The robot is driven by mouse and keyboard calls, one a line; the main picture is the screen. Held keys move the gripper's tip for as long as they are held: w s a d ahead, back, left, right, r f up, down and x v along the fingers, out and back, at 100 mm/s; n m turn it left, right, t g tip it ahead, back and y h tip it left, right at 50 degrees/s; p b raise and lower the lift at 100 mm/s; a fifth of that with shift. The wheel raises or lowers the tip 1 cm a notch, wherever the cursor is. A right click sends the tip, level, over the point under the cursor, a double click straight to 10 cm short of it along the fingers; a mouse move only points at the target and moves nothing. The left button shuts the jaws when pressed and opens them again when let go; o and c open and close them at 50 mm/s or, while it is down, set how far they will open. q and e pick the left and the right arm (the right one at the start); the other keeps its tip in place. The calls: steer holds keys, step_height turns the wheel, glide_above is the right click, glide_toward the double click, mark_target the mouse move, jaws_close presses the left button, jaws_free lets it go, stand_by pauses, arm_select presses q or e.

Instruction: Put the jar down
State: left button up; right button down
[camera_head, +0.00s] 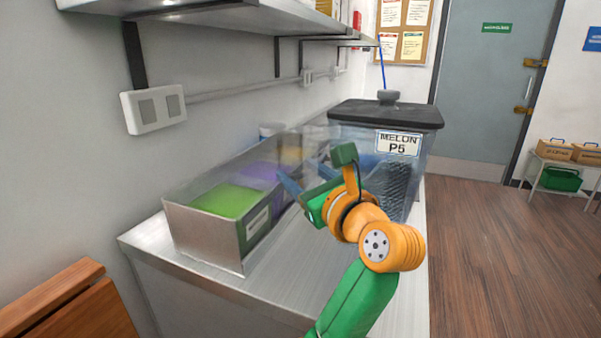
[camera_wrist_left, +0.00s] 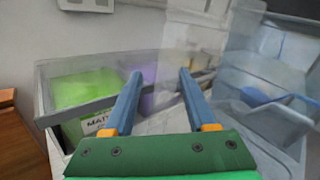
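No jar is clearly in my grip. The most jar-like thing is a large clear container (camera_head: 402,180) with a black knobbed lid and a "MELON P5" label, standing on the steel counter. A clear container also fills the right of the left wrist view (camera_wrist_left: 285,75), with a blue piece in it. My left gripper (camera_head: 285,187) is in front of and left of the container, over the metal bin's right side. Its two blue fingers are apart in the left wrist view (camera_wrist_left: 160,75), with no solid thing clearly between them. My right gripper is not in view.
A metal-sided bin (camera_head: 205,233) holds green (camera_head: 228,199) and purple (camera_head: 262,172) contents. Small blurred containers stand behind it. A steel shelf (camera_head: 250,17) hangs above along the wall. The front counter strip (camera_head: 290,270) is clear. A wooden piece (camera_head: 75,305) is at lower left.

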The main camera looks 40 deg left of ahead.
arm_select(q)
steer(key=b+v, duration=0.2)
steer(key=v, duration=1)
